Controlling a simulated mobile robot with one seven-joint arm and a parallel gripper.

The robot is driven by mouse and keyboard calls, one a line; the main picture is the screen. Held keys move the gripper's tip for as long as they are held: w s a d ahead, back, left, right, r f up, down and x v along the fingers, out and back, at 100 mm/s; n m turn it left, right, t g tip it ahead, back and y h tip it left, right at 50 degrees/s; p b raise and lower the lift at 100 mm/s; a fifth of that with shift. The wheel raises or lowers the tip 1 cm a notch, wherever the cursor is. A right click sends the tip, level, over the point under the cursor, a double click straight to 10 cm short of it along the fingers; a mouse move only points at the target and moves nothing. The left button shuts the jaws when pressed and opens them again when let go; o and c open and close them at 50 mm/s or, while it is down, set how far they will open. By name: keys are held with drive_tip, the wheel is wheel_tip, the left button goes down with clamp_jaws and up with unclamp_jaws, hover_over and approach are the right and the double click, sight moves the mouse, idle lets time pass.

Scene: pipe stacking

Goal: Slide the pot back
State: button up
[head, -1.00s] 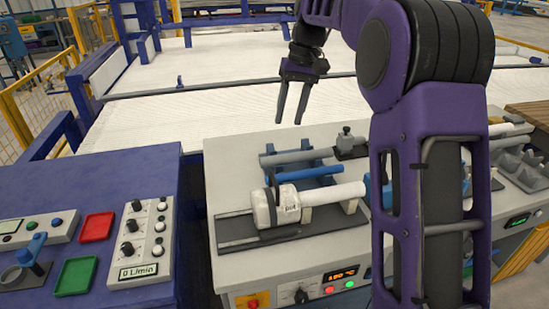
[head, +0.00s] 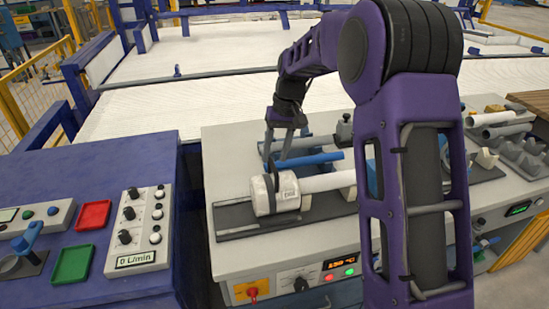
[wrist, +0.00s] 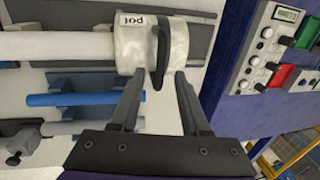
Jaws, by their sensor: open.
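The pot (head: 264,199) is a short, wide white cylinder lying on its side on a dark rail on the bench. In the wrist view the pot (wrist: 130,50) carries a "pot" label and a dark curved handle (wrist: 162,45). A long white pipe (head: 322,183) runs from the pot toward the right. My gripper (head: 275,166) is open and low at the pot's far side. In the wrist view its fingertips (wrist: 160,74) lie on either side of the handle's lower end. I cannot tell whether they touch it.
A blue pipe (head: 318,159) lies on a support behind the white pipe, near my gripper, with a grey pipe (head: 318,143) farther back. A control panel (head: 140,228) with knobs, plus red (head: 93,215) and green trays (head: 72,265), stand on the blue bench at left.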

drive_tip(key=shift+a+f, duration=0.15)
drive_tip(key=shift+f, duration=0.6)
clamp_jaws()
idle(0.9)
